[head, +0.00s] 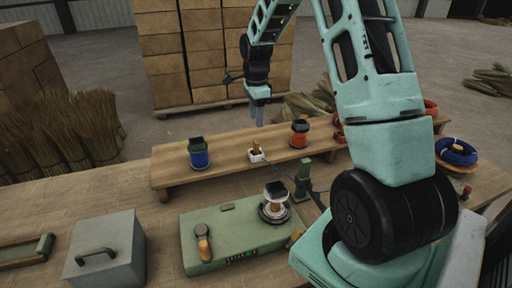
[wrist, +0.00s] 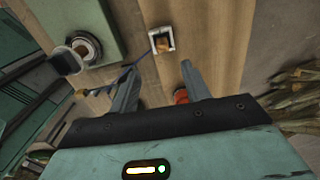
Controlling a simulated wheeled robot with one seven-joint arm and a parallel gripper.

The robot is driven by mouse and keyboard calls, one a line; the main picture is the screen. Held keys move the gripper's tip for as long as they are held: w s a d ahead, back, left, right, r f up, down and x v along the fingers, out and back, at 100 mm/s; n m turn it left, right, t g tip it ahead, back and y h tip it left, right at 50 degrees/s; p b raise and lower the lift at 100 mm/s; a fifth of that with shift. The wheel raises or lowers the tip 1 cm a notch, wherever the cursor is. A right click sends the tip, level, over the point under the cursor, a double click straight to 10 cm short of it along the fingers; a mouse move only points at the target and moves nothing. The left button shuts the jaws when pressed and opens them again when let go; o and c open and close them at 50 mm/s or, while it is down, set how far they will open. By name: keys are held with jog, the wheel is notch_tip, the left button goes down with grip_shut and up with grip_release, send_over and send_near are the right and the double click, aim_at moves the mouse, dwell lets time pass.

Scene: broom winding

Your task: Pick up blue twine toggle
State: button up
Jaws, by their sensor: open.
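The blue twine toggle looks like a small orange-brown wooden piece (head: 255,144) standing in a white square holder (head: 257,157) on the raised wooden shelf. A dark blue twine (head: 278,162) runs from it towards the green post (head: 303,181). My gripper (head: 258,118) is open and empty above the toggle, pointing down. In the wrist view the toggle (wrist: 162,45) lies in its holder, just beyond the gap between the fingertips (wrist: 160,68). The twine (wrist: 122,76) passes behind the left finger in that view. The fingers appear apart from the toggle.
A blue spool (head: 199,155) and an orange spool (head: 299,134) flank the holder on the shelf (head: 222,158). A green machine (head: 228,237) with a knob and spindle sits in front. A grey box (head: 105,252) stands at left. A blue coil (head: 458,153) lies at right.

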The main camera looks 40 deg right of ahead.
aim_at(256, 142)
notch_tip(256, 142, down, 6)
jog(key=shift+f+p, duration=0.1)
jog(key=shift+p, duration=0.55)
jog(key=shift+w+d+f+p, duration=0.1)
jog(key=shift+f+p, duration=0.5)
jog(key=shift+f, duration=0.75)
jog(key=shift+w+d+f+p, duration=0.1)
jog(key=shift+f+p, duration=0.5)
jog(key=shift+f, duration=0.7)
grip_shut()
